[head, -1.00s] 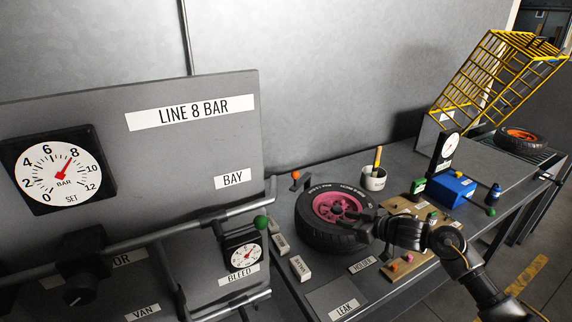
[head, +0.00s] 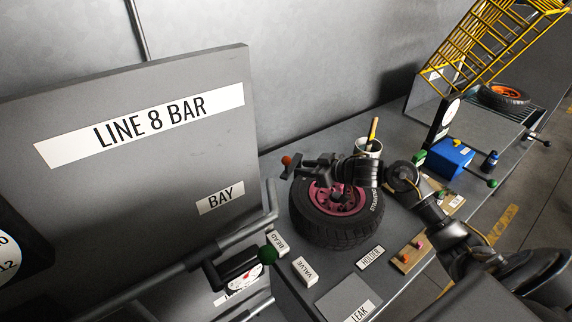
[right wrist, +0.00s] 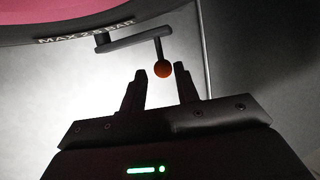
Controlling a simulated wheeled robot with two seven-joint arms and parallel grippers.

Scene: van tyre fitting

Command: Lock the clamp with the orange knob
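The orange knob (head: 287,160) sits at the end of the clamp's dark lever, beside the tyre at its far left side. In the right wrist view the knob (right wrist: 163,69) hangs at the end of the clamp lever (right wrist: 137,41), just beyond my fingertips and between their lines. My right gripper (head: 290,167) reaches over the tyre (head: 338,228) with its pink rim (head: 334,199). In the right wrist view my right gripper (right wrist: 158,82) is open, with nothing between its fingers. My left gripper is not in view.
A green-knobbed handle (head: 268,255) juts from the panel at left. A cup with a yellow-handled tool (head: 369,149) stands behind my right arm. Valve (head: 305,270) and bead blocks lie in front of the tyre. A blue box (head: 450,158) and yellow cage (head: 490,45) stand at right.

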